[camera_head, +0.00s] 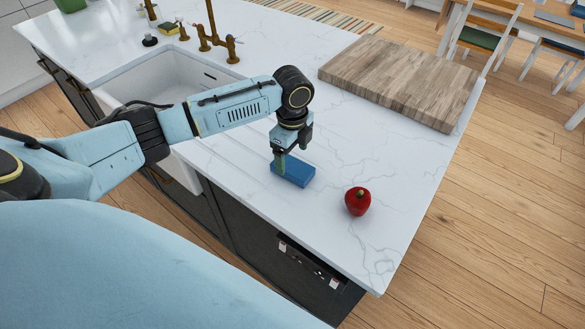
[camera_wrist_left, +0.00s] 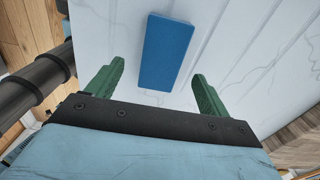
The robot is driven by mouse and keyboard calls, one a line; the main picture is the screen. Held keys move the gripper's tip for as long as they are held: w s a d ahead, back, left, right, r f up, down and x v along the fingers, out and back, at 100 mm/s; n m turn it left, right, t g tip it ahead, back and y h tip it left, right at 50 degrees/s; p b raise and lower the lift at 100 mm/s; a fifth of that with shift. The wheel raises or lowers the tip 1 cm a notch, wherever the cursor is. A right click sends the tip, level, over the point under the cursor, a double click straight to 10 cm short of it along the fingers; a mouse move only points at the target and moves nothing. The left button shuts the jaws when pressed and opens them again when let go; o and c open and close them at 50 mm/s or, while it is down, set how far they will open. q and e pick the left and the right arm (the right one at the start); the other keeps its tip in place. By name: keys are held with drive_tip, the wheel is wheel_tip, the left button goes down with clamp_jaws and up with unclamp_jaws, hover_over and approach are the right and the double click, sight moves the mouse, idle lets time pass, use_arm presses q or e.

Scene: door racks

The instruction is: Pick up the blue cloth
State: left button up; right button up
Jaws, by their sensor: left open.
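The blue cloth (camera_head: 294,173) lies as a flat folded rectangle on the white marble counter in the head view. In the left wrist view the cloth (camera_wrist_left: 166,52) lies beyond the fingertips, roughly between their lines. My left gripper (camera_head: 280,160) points down over the cloth's left end, and its wrist hides part of that area. My right gripper is not in view.
A red pepper (camera_head: 357,201) stands right of the cloth near the counter's front edge. A wooden cutting board (camera_head: 400,80) lies at the back right. The sink (camera_head: 165,80) and brass faucet (camera_head: 213,38) are at the left. The counter (camera_head: 330,140) between cloth and board is clear.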

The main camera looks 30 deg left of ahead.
sight(292, 166)
use_arm(q)
drive_tip(key=shift+w+f, duration=0.1)
drive_tip(key=shift+f, duration=1.85)
drive_tip(key=c, duration=1.1)
wheel_tip(292, 166, up, 10)
drive_tip(key=shift+r, duration=0.1)
drive_tip(key=o, duration=0.5)
drive_tip(key=shift+c, duration=0.2)
drive_tip(key=c, duration=0.3)
